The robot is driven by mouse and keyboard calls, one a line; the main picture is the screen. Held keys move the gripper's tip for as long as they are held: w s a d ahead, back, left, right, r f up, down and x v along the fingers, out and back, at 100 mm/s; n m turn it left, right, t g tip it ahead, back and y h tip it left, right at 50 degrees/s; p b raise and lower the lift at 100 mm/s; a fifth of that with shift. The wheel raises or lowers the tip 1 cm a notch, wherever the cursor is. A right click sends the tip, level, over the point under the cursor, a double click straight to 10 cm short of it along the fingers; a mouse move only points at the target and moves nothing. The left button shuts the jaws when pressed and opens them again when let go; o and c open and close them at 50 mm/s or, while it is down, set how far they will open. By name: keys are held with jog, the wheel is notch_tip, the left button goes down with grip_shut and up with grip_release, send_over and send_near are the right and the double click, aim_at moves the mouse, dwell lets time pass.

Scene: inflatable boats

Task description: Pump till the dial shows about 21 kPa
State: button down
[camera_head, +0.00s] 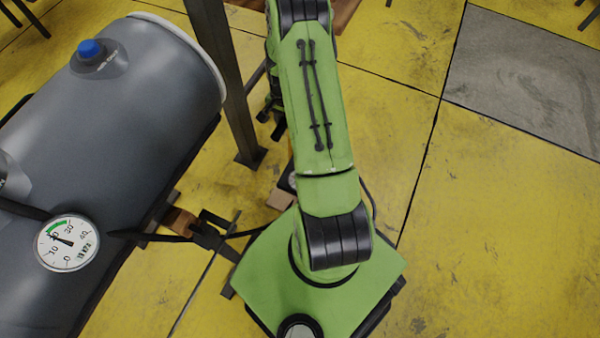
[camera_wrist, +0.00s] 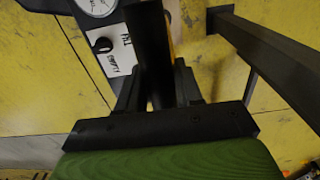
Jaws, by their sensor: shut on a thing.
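The round white dial (camera_head: 67,242) sits against the grey inflatable tube at the left in the head view. Its needle points left and slightly up, close to the lower end of the green band. In the wrist view, my gripper (camera_wrist: 158,85) is shut on a dark upright bar, which seems to be the pump's handle (camera_wrist: 149,35). The pump's white plate (camera_wrist: 120,52) has a black knob and the word EMPTY, and part of a white gauge (camera_wrist: 97,5) shows above.
The grey tube (camera_head: 120,120) with a blue valve cap (camera_head: 90,49) fills the left. A dark post (camera_head: 223,80) stands between it and my arm. Yellow floor (camera_head: 490,230) is clear at right.

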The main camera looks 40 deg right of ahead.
notch_tip(320, 180, up, 23)
jog(key=p, duration=1.5)
notch_tip(320, 180, down, 24)
jog(key=b, duration=1.7)
jog(key=shift+s+a+r, duration=0.15)
jog(key=shift+r, duration=0.2)
jog(key=shift+r, duration=0.3)
notch_tip(320, 180, up, 23)
jog(key=p, duration=1.6)
notch_tip(320, 180, down, 24)
jog(key=b, duration=1.6)
jog(key=shift+b, duration=0.3)
jog(key=shift+r, duration=0.25)
